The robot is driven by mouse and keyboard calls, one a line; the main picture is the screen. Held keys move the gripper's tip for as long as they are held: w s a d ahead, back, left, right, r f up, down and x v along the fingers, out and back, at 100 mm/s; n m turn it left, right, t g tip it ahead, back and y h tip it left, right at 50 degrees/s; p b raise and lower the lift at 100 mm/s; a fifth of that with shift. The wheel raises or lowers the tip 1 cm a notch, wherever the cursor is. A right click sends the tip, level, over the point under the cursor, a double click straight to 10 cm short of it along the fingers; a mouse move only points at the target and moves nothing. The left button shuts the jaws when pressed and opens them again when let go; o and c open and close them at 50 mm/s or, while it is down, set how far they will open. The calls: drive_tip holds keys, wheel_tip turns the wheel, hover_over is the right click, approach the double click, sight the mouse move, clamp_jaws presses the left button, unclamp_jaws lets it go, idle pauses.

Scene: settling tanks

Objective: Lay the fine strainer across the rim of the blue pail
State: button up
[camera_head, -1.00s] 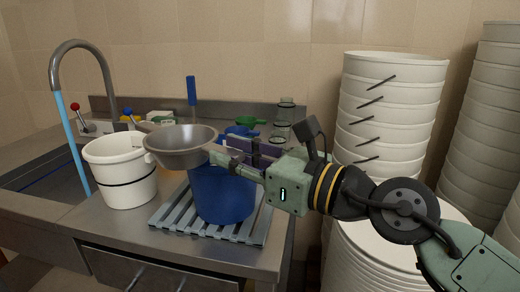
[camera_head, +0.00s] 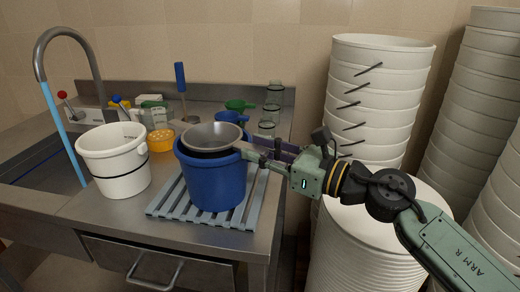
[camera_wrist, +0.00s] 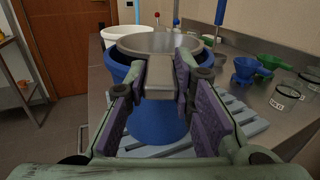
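The fine strainer, a grey metal bowl (camera_head: 212,137) with a flat handle, sits level at the mouth of the blue pail (camera_head: 216,185). Its bowl is partly inside the pail's opening; I cannot tell whether its weight rests on the rim. The pail stands upright on a grey slatted rack. In the wrist view the strainer (camera_wrist: 160,43) lies over the pail (camera_wrist: 158,122), its handle pointing toward me. My gripper (camera_head: 256,152) is at the pail's right side, its fingers on both sides of the handle and seemingly closed on it. The wrist view shows my gripper (camera_wrist: 161,75) too.
A white bucket (camera_head: 118,175) stands left of the pail, by a sink and tap (camera_head: 65,100). A yellow sieve (camera_head: 161,140), green and blue funnels (camera_head: 236,105) and glass jars (camera_head: 272,100) stand behind. Stacked white buckets (camera_head: 375,95) rise at the right.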

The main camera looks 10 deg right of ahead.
drive_tip(key=o, duration=0.5)
drive_tip(key=shift+f, duration=0.15)
drive_tip(key=shift+b+v, duration=2.2)
drive_tip(key=shift+v, duration=3.8)
drive_tip(key=shift+r, duration=0.2)
